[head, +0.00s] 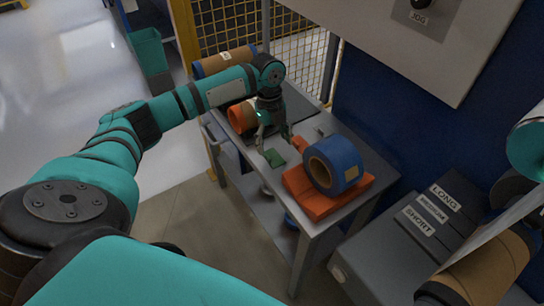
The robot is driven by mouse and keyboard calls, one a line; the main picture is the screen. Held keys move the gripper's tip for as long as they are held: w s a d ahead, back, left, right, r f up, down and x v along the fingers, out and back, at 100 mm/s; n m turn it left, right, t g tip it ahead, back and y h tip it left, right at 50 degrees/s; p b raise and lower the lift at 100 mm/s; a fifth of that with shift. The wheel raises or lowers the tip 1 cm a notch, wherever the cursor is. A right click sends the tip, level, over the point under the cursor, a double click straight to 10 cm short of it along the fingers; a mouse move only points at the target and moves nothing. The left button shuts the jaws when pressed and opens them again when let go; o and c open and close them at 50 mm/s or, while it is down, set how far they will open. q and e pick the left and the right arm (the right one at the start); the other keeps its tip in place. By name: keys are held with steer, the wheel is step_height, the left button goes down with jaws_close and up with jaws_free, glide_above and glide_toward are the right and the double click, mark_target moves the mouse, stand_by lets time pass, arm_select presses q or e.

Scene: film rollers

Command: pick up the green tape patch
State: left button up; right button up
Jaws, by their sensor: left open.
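The green tape patch (274,158) lies flat on the grey cart top, near its left edge. My left gripper (271,149) is open and points down just above and behind the patch, with a finger on either side. I cannot tell whether a fingertip touches the patch. My right gripper is not in view.
A blue roll (346,160) rests on an orange block (326,205) to the right of the patch. Brown and orange rolls (242,116) lie behind on the cart (254,187). Grey boxes labelled long, medium and short (425,220) stand at the right. A yellow mesh fence is behind.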

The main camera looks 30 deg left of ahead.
mark_target(273, 158)
arm_select(q)
steer(key=f, duration=0.3)
steer(key=shift+s+d+f+p, duration=0.1)
steer(key=shift+s+f+p, duration=0.2)
steer(key=shift+f, duration=0.3)
steer(key=c, duration=0.6)
steer(key=shift+c, duration=1.4)
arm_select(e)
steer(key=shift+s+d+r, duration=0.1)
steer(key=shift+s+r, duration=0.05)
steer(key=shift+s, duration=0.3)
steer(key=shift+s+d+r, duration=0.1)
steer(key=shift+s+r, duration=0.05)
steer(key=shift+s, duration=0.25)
